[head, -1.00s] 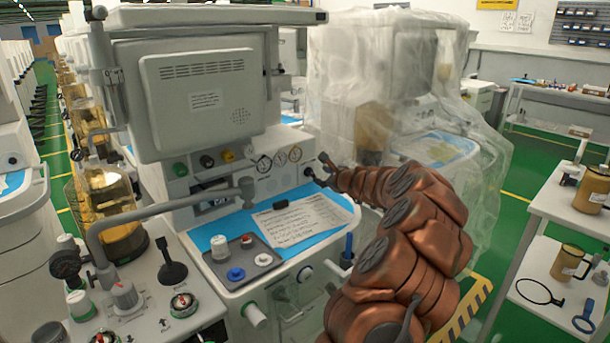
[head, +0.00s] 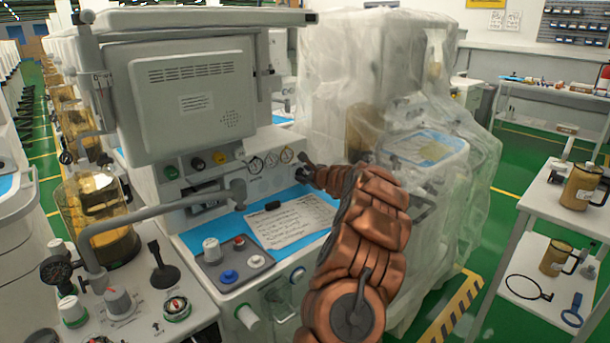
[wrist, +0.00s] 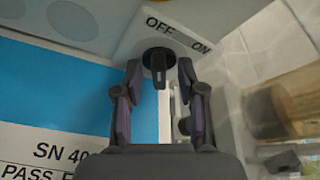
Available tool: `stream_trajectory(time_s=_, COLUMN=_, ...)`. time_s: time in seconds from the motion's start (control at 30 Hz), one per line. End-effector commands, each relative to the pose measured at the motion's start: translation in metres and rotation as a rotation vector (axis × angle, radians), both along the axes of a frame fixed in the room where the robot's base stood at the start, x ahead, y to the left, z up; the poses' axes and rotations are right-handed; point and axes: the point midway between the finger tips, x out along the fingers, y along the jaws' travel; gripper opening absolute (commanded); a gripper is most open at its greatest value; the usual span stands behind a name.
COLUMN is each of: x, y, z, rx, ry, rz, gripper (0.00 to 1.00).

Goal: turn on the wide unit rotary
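The rotary knob (wrist: 158,62) is black, on a pale panel of the anaesthesia unit marked OFF and ON in the wrist view. OFF stands above the knob and ON to its upper right. The knob's bar hangs toward the bottom of the picture. My gripper (wrist: 159,72) is open, with one finger on each side of the knob and gaps visible between. In the head view my gripper (head: 304,170) is at the right end of the unit's front panel (head: 268,182), and the knob cannot be made out clearly there.
A blue work surface (head: 292,238) with a printed sheet (head: 292,220) lies below the panel. A plastic-covered unit (head: 345,75) stands close on the right. A grey pipe (head: 160,208) crosses in front at the left. A white side table (head: 540,205) stands at far right.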

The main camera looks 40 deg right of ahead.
Motion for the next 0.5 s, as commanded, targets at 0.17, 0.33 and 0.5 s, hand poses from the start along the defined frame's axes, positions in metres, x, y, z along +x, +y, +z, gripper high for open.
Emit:
stream_trajectory(time_s=0.17, x=0.001, y=-0.0002, z=-0.0008, rx=0.001, ry=0.0, rz=0.0, gripper=0.4)
stream_trajectory(time_s=0.33, x=0.0008, y=-0.0002, z=-0.0007, rx=0.001, ry=0.0, rz=0.0, gripper=0.35)
stream_trajectory(time_s=0.5, x=0.0007, y=-0.0003, z=-0.0007, rx=0.001, ry=0.001, rz=-0.001, gripper=0.18)
